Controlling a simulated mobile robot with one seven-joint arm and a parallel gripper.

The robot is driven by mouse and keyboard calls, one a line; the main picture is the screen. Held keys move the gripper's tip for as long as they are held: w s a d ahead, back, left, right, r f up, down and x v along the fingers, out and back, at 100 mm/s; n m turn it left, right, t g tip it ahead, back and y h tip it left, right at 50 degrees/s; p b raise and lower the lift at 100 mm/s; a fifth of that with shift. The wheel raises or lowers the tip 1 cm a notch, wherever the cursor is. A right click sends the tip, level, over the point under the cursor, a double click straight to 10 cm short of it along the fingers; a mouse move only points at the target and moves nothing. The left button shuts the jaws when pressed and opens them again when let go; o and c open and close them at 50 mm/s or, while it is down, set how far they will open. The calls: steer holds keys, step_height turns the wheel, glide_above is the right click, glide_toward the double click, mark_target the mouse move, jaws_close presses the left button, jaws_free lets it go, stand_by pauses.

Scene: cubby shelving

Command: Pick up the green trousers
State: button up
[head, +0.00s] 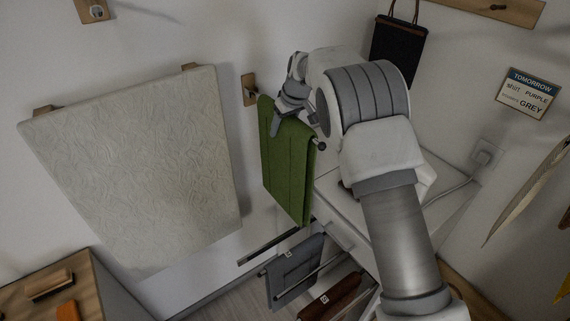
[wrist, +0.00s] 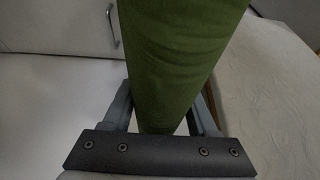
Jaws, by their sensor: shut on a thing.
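The green trousers (head: 288,172) hang folded over a bar in the middle of the head view, beside the white wall. My gripper (head: 283,122) is at their upper part, just below the fold. In the wrist view the green cloth (wrist: 172,60) fills the middle and runs down between the two fingers of my gripper (wrist: 165,115). The gripper is shut on the cloth. The fingertips are partly hidden by the cloth.
A large cream textured panel (head: 140,165) hangs to the left. Grey trousers (head: 294,270) and a brown item (head: 331,298) hang below. A white cabinet top (head: 345,210) lies under my arm. A black bag (head: 398,52) hangs behind.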

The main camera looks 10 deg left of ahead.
jaws_close()
steer(key=shift+r, duration=0.25)
